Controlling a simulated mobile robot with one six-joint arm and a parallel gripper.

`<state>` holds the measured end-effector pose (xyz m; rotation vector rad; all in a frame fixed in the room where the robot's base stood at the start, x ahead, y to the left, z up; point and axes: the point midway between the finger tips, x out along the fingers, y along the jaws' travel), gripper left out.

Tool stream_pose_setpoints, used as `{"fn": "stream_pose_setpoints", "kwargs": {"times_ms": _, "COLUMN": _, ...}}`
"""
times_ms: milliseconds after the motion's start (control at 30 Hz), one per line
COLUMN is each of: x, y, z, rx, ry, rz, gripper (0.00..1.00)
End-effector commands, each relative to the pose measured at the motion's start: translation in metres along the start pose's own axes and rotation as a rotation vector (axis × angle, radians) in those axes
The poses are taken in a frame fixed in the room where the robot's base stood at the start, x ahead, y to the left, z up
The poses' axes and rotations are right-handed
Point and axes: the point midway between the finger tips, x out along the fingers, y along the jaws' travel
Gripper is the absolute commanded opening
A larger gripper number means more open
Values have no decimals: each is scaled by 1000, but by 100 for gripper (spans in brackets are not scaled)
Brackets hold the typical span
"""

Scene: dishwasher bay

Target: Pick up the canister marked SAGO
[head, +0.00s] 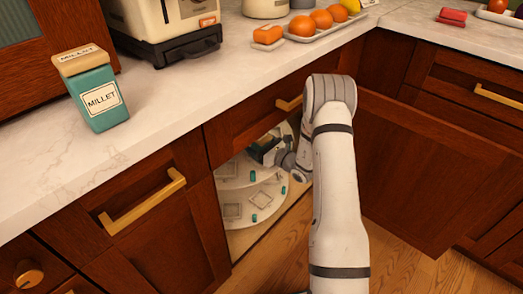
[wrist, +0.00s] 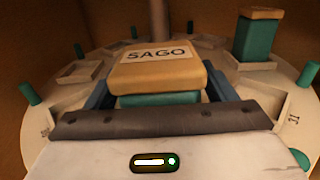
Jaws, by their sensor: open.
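The canister marked SAGO (wrist: 157,66) has a tan lid with a white label and a teal body, and it stands on a round white tray (wrist: 285,78) in the wrist view. My gripper (wrist: 160,97) is open, with one blue-grey finger at each side of the canister. I cannot tell whether the fingers touch it. The lower body of the canister is hidden behind my gripper. In the head view my gripper (head: 268,149) reaches into the open lower cabinet, over the upper round shelf (head: 232,178), and the SAGO label is not readable there.
A second teal canister with a tan lid (wrist: 257,38) stands at the back right of the tray. Teal pegs (wrist: 29,94) and shallow square frames (wrist: 80,73) line the tray, around a central post (wrist: 159,20). A MILLET canister (head: 93,90) stands on the counter (head: 170,100).

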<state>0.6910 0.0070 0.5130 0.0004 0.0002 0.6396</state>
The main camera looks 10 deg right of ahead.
Motion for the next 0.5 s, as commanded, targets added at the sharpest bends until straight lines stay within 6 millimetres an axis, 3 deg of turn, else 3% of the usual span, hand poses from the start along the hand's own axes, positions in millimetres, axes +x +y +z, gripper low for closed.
{"fn": "stream_pose_setpoints", "kwargs": {"times_ms": 167, "x": 0, "y": 0, "z": 1, "rx": 0, "ry": 0, "rz": -1, "gripper": 76}}
{"fn": "stream_pose_setpoints", "kwargs": {"times_ms": 500, "x": -1, "y": -1, "z": 0, "rx": 0, "ry": 0, "rz": -1, "gripper": 49}}
